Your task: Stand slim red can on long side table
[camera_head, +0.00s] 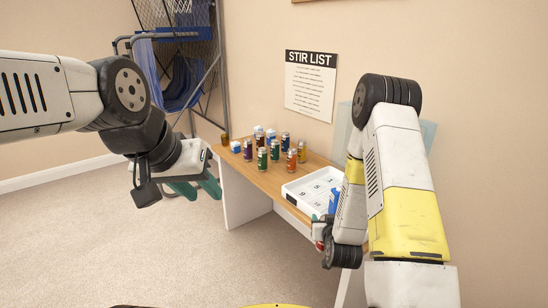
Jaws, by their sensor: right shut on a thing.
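My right gripper (320,228) is low at the table's front edge, beside the white tray, and is mostly hidden by its own wrist. It is shut on what looks like the slim red can (319,245); only a small red patch shows, so its tilt cannot be told. The long side table (238,167) has a wooden top and white ends and stands against the wall. My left gripper (198,188) hangs in front of the table's left end, with its green fingers apart and nothing between them.
Several cans, including a green can (262,159) and an orange-red can (292,161), crowd the table's left half. A white tray (303,188) with marked compartments lies to their right, with a blue thing (333,201) near it. Bare wood shows along the front edge.

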